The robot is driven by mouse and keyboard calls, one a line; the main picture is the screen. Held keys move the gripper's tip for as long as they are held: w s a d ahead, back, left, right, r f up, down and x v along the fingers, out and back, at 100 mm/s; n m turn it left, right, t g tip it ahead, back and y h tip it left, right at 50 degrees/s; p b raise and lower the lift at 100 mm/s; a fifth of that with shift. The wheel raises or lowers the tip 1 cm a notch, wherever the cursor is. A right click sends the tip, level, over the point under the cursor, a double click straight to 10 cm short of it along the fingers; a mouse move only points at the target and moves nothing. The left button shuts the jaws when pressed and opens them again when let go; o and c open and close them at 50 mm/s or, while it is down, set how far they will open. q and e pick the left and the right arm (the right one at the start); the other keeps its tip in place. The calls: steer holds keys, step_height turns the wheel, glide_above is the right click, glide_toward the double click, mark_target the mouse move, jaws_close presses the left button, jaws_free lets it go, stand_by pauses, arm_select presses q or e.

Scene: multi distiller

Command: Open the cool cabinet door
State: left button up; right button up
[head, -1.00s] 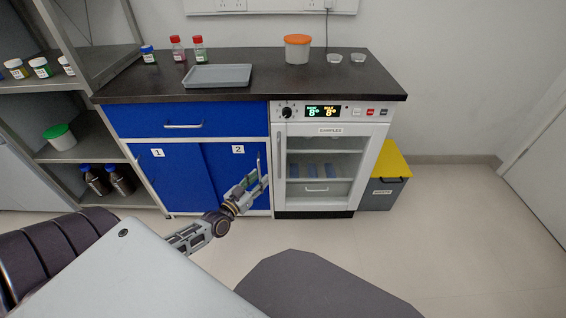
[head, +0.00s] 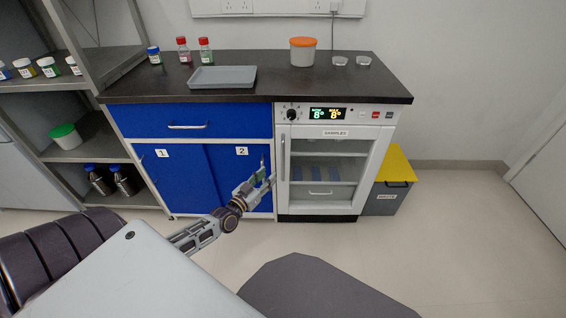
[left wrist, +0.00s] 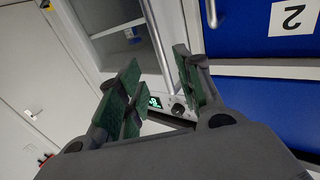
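The cool cabinet (head: 368,172) is a white unit with a glass door, under the right end of the dark counter. Its door looks shut. A vertical silver door handle (head: 283,158) runs along the door's left edge. My left gripper (head: 265,178) is in front of cupboard door 2, just left of the handle. In the left wrist view, my left gripper (left wrist: 158,88) is open, its green-padded fingers apart with nothing held. The handle (left wrist: 157,38) shows in the gap between them, seemingly beyond the fingertips; I see no contact. My right gripper is not in view.
Blue cupboards (head: 178,180) adjoin the cabinet on the left. A grey bin with a yellow lid (head: 397,166) stands to its right. The counter (head: 150,88) holds a grey tray (head: 222,77), an orange-lidded tub (head: 303,52) and bottles. The floor (head: 440,240) in front is clear.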

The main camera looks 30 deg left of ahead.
arm_select(q)
steer(key=w+b, duration=0.1)
steer(key=w, duration=0.4)
steer(key=w+b, duration=0.2)
steer(key=w, duration=0.4)
steer(key=shift+w+d, duration=0.2)
steer(key=shift+w, duration=0.05)
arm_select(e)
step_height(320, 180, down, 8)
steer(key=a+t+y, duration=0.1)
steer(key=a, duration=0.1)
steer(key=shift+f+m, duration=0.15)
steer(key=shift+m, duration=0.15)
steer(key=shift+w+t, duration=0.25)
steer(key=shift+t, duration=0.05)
arm_select(q)
jaws_close()
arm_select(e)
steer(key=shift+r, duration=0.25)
